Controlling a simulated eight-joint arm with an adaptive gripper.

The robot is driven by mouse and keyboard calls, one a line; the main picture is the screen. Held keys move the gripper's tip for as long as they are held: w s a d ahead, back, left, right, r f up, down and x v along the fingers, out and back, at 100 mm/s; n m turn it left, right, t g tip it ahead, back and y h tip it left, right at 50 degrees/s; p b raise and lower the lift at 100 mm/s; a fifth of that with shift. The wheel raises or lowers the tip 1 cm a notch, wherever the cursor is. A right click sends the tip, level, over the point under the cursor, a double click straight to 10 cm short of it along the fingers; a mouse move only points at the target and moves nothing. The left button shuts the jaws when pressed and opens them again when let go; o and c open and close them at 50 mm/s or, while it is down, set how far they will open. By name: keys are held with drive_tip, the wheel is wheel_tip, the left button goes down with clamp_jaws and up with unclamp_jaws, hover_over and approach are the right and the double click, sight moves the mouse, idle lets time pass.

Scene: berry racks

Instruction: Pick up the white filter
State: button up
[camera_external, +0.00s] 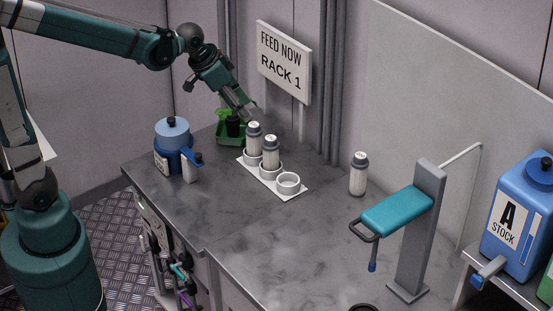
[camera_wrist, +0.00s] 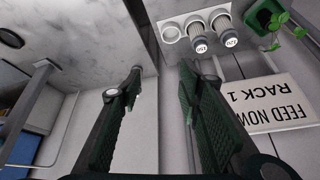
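One filter (camera_external: 358,178) stands alone, upright on the counter near the back wall. Two others, a rear filter (camera_external: 254,143) and a front filter (camera_external: 271,154), stand upright in ring holders on a white rack plate (camera_external: 297,192). These two also show in the wrist view, one numbered filter (camera_wrist: 197,42) beside another (camera_wrist: 226,36). My gripper (camera_external: 246,114) is above the counter's back left, by the green pot. In the wrist view my gripper (camera_wrist: 160,74) has its fingers wide apart, with nothing between them.
The rack's front ring (camera_external: 288,184) is empty. A green pot (camera_external: 230,133) and the "RACK 1" sign (camera_external: 284,63) stand behind the rack. A blue-lidded container (camera_external: 172,135) is left. A teal-armed grey stand (camera_external: 427,210) rises right of the lone filter. The counter's middle is clear.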

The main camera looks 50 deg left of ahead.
sight(366, 173)
drive_tip(key=shift+w+d+f+m+g+h+p, duration=0.3)
drive_tip(key=shift+w+d+f+m, duration=0.45)
drive_tip(key=shift+w+d+f, duration=2.4)
drive_tip(key=shift+w+d+f+m+g+h+p, duration=0.3)
drive_tip(key=shift+w+d+f+m, duration=0.75)
drive_tip(key=shift+w+f, duration=3.75)
drive_tip(key=shift+w+d+f+m+g+h+p, duration=0.15)
drive_tip(key=shift+w+d+f+m+g, duration=0.25)
drive_tip(key=shift+w+d+f, duration=3.45)
drive_tip(key=shift+s+a+f, duration=0.35)
drive_tip(key=shift+a+f, duration=0.15)
drive_tip(key=shift+a, duration=0.15)
drive_tip(key=shift+s+a+f, duration=0.3)
drive_tip(key=shift+a+f, duration=0.15)
drive_tip(key=shift+a, duration=0.15)
drive_tip(key=shift+w+d+p, duration=0.15)
drive_tip(key=shift+w+d, duration=1)
drive_tip(key=shift+w, duration=0.25)
drive_tip(key=shift+w+d+p, duration=0.15)
drive_tip(key=shift+w+d, duration=1)
drive_tip(key=shift+w, duration=0.2)
drive_tip(key=w+d, duration=0.1)
drive_tip(key=w, duration=0.1)
drive_tip(key=w+d, duration=0.1)
drive_tip(key=d, duration=0.1)
drive_tip(key=shift+w+p, duration=0.3)
drive_tip(key=shift+w, duration=0.1)
drive_tip(key=shift+w+d+f, duration=0.15)
drive_tip(key=shift+d+f, duration=0.05)
drive_tip(key=shift+f, duration=0.35)
